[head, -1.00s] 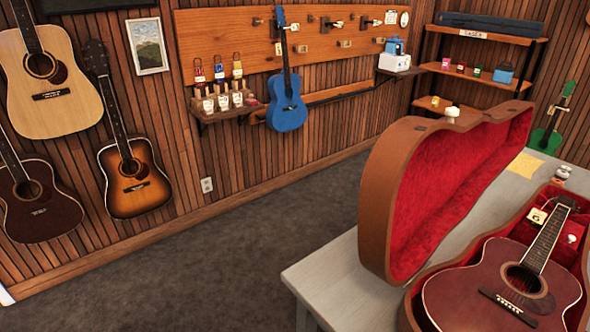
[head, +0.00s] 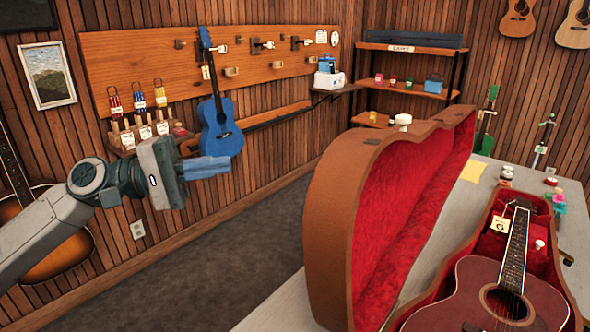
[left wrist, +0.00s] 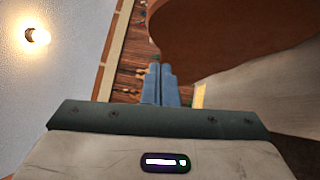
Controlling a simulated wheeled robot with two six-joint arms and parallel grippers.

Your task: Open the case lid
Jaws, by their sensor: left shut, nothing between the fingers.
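The guitar case lid (head: 335,215) stands open, upright on the far-left side of the case, its red plush lining (head: 415,205) showing. A white knob (head: 403,120) sits on the lid's upper edge. A dark red guitar (head: 480,310) with a tag on its neck lies in the red-lined case. My left gripper (head: 228,165) is shut and empty, in the air left of the lid and apart from it. Its blue fingers (left wrist: 160,85) show in the left wrist view, with a brown curved surface above right of them. My right gripper is not in view.
The case lies on a pale table (head: 285,305). A blue ukulele (head: 219,122) hangs on the wooden board behind. Small jars (head: 506,174) and a yellow paper (head: 473,170) lie behind the case. Open floor (head: 235,270) spreads left of the table.

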